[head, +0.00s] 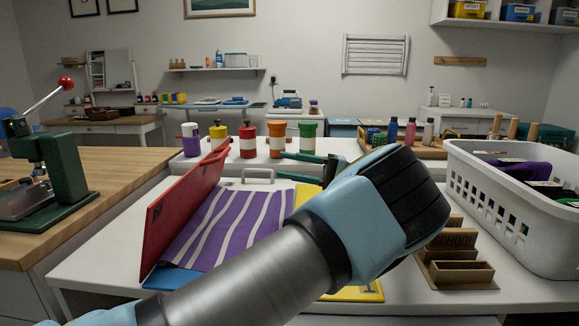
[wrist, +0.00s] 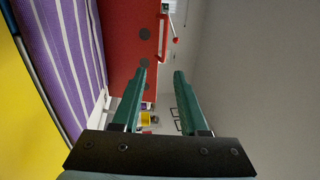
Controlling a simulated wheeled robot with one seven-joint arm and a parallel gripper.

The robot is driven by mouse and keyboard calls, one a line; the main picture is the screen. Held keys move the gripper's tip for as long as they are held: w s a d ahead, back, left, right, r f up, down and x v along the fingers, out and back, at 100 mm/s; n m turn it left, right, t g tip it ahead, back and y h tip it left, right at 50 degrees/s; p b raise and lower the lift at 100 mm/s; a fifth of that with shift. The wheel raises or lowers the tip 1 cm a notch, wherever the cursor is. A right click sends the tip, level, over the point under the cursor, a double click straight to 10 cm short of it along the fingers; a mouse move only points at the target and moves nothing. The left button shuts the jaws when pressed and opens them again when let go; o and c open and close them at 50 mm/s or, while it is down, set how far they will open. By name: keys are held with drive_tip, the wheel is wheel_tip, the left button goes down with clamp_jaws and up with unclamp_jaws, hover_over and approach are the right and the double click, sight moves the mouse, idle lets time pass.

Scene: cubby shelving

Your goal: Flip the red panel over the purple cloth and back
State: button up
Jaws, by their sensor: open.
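The red panel (head: 180,212) stands nearly upright, tilted a little, along the left side of a blue and yellow base (head: 180,278). The purple cloth with white stripes (head: 230,228) lies flat on the base, to the right of the panel. My gripper (head: 281,165) has green fingers and is apart from the panel, to its right, above the far part of the cloth. In the wrist view my gripper (wrist: 160,73) is open and empty, its fingers pointing towards the panel (wrist: 128,30). The cloth (wrist: 65,50) shows at left there. My arm hides the base's near right part.
Several lidded jars (head: 248,142) stand behind the base. A white basket (head: 510,225) and a wooden organiser (head: 455,270) are at right. A green lever press (head: 50,175) stands on the wooden bench at left.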

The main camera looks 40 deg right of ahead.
drive_tip(key=shift+c, duration=0.6)
drive_tip(key=w+a+r+n+g+p, duration=0.1)
drive_tip(key=w+a+r+p, duration=0.1)
drive_tip(key=w+a+r+n+g+h+p, duration=0.1)
drive_tip(key=w+r+g+p, duration=0.1)
drive_tip(key=r+p, duration=0.1)
drive_tip(key=w+a+r+n+g+h+p, duration=0.1)
drive_tip(key=w+a+r+n+g+p, duration=0.1)
drive_tip(key=w, duration=0.1)
drive_tip(key=shift+w+a+r+p, duration=0.1)
drive_tip(key=shift+a+r+p, duration=0.2)
drive_tip(key=shift+a+p, duration=0.1)
clamp_jaws()
drive_tip(key=w+a+r+n+g+h+b, duration=0.1)
drive_tip(key=a+r+n+g+h, duration=0.3)
drive_tip(key=r+n+h, duration=0.25)
drive_tip(key=w+a+r+n+g+h, duration=0.2)
drive_tip(key=a+r+n+g+h, duration=0.15)
drive_tip(key=r+n+h, duration=0.35)
wheel_tip(320, 180, down, 14)
drive_tip(key=s+y+p, duration=0.1)
drive_tip(key=shift+d+n+y, duration=0.35)
drive_tip(key=shift+d, duration=0.05)
